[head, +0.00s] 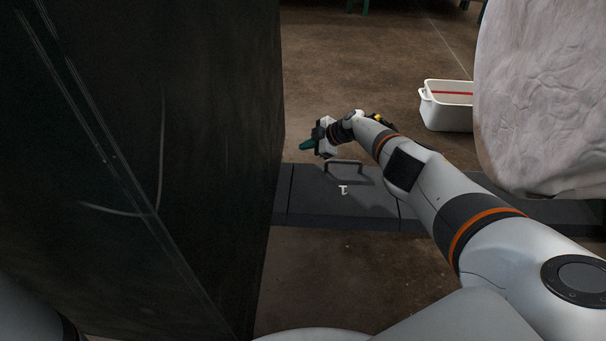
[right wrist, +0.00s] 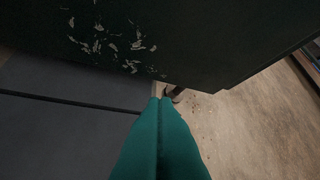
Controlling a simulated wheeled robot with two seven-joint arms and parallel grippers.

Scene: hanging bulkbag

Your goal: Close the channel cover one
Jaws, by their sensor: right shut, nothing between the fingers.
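The channel cover (head: 360,203) is a dark grey panel with a bar handle (head: 343,163) and a small white mark. In the head view it looks flat, in a dark strip along the floor. Grey panels with a dark seam (right wrist: 55,135) show at left in the right wrist view. My right gripper (head: 306,145) has green fingers and is just beyond and left of the handle, apart from it. Its fingers (right wrist: 164,100) are pressed together and empty. My left gripper is out of view. Which panel is cover one cannot be told.
A large dark box-like body (head: 150,150) fills the left and hides part of the strip. A dark surface with pale flecks (right wrist: 130,35) is close to my right fingers. A white bin (head: 447,112) and a hanging pale bag (head: 540,90) stand right. Brown floor (head: 350,60) is open behind.

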